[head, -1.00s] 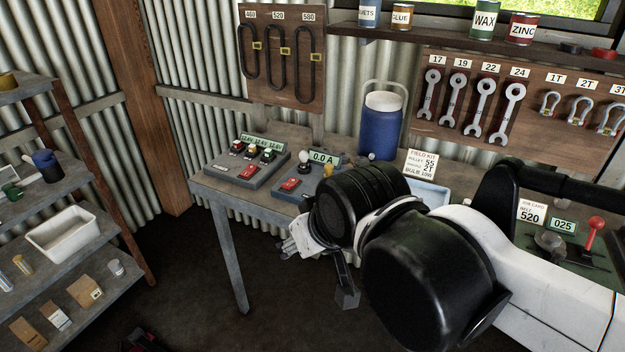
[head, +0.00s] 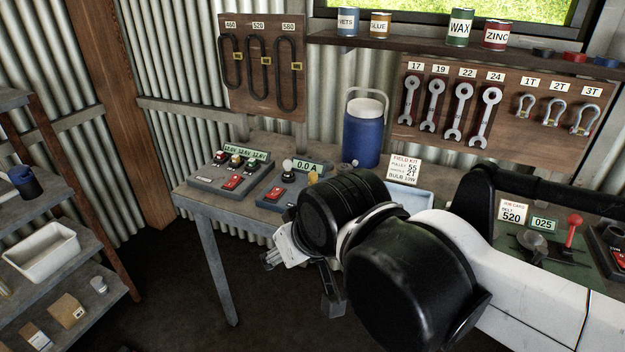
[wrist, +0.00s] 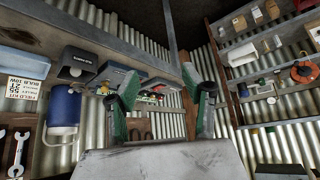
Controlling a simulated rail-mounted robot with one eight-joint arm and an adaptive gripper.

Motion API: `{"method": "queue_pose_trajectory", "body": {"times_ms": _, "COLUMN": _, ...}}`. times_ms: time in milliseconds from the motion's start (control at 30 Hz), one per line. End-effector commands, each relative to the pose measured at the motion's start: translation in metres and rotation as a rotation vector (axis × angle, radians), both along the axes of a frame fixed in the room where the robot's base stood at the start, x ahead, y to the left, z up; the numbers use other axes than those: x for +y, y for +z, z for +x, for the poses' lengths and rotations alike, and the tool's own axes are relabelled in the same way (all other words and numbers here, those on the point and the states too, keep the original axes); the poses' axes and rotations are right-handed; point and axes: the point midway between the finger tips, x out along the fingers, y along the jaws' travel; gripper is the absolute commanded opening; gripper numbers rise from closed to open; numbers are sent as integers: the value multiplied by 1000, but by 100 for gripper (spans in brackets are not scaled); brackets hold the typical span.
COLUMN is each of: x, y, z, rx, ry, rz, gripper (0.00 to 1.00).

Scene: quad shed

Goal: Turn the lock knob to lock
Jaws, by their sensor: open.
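No part can be made out for certain as the lock knob. A red ball-topped lever (head: 573,225) stands on a green fixture (head: 560,258) at the right of the head view, beside a "025" display; I cannot tell whether it is the lock knob. My gripper (wrist: 166,95) is open and empty in the wrist view, its two green-padded fingers apart. In the head view it hangs low in front of the bench, partly hidden by my arm. A dark part at the head view's right edge is cut off.
The bench (head: 205,200) holds a switch box (head: 230,185), a meter box (head: 275,200), a blue jug (head: 362,135) and a pale tray (head: 415,200). Wrenches (head: 485,118) hang behind. A shelf unit (head: 60,215) stands left. Floor space lies between shelf and bench.

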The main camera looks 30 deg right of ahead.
Motion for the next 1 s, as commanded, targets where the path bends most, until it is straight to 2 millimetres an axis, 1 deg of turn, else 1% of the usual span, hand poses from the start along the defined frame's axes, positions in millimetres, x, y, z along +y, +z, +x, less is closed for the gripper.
{"method": "queue_pose_trajectory", "body": {"times_ms": 67, "x": -1, "y": 4, "z": 4, "rx": 6, "ry": -12, "rz": 6, "gripper": 44}}
{"method": "queue_pose_trajectory", "body": {"times_ms": 167, "x": -6, "y": 14, "z": 15, "rx": 23, "ry": -49, "rz": 23, "gripper": 44}}
{"method": "queue_pose_trajectory", "body": {"times_ms": 267, "x": -13, "y": 29, "z": 33, "rx": 53, "ry": -112, "rz": 52, "gripper": 44}}
{"method": "queue_pose_trajectory", "body": {"times_ms": 400, "x": -27, "y": 49, "z": 64, "rx": 102, "ry": -217, "rz": 99, "gripper": 44}}
{"method": "queue_pose_trajectory", "body": {"times_ms": 600, "x": -50, "y": 71, "z": 109, "rx": 168, "ry": -369, "rz": 161, "gripper": 44}}
{"method": "queue_pose_trajectory", "body": {"times_ms": 800, "x": -78, "y": 84, "z": 156, "rx": 231, "ry": -525, "rz": 219, "gripper": 44}}
{"method": "queue_pose_trajectory", "body": {"times_ms": 1000, "x": -110, "y": 87, "z": 203, "rx": 291, "ry": -685, "rz": 272, "gripper": 44}}
